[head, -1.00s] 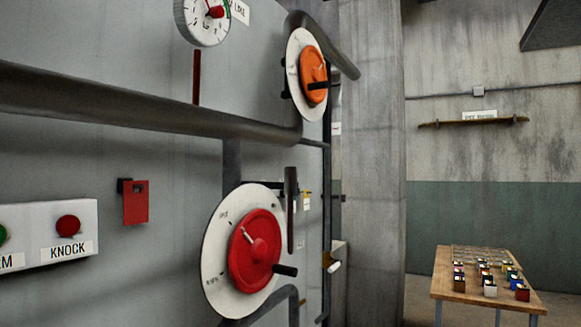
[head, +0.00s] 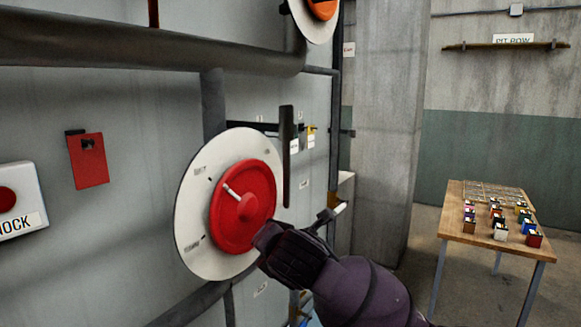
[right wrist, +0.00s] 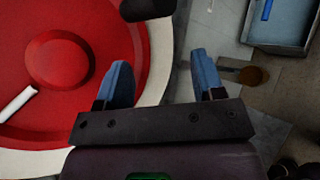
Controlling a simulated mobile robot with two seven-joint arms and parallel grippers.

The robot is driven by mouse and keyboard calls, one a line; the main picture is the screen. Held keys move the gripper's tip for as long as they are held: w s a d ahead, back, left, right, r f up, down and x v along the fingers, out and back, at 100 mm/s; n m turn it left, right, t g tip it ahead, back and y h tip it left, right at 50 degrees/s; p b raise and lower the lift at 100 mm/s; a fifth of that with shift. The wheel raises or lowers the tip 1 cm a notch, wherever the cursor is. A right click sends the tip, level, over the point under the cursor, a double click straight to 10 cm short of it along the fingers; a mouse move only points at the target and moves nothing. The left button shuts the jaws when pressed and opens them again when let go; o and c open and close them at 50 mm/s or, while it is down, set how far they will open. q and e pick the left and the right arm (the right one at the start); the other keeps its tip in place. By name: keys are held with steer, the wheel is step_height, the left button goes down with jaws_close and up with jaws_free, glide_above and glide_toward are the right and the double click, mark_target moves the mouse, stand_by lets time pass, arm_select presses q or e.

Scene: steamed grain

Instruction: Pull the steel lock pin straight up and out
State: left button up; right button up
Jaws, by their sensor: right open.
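I cannot tell for sure which part is the steel lock pin. A pale rod (head: 231,192) lies against the face of the red wheel (head: 243,222), and it also shows in the right wrist view (right wrist: 15,103). My right gripper (head: 268,240) is at the lower right of the wheel in the head view. In the right wrist view my right gripper (right wrist: 160,60) is open and empty, with blue fingertips apart beside the wheel's rim. A black knob-like part (right wrist: 147,8) is just beyond the fingertips. My left gripper is out of view.
A white dial plate (head: 192,222) surrounds the wheel. A dark vertical bar (head: 287,155) stands beside it, with pipes (head: 130,55) above. A red tag (head: 88,165) hangs at left. A table (head: 455,222) with several small blocks stands at right, past the concrete pillar (head: 385,120).

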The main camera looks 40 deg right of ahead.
step_height(320, 180, up, 16)
steer(key=d+n+t+h, duration=0.1)
steer(key=n+t+h, duration=0.1)
steer(key=n+h, duration=0.35)
steer(key=n, duration=0.2)
glide_toward(286, 112)
steer(key=x, duration=0.3)
steer(key=shift+t, duration=0.4)
steer(key=x, duration=0.7)
steer(key=r+p+x, duration=0.1)
steer(key=x, duration=0.2)
steer(key=shift+w+d, duration=0.1)
steer(key=shift+d, duration=0.2)
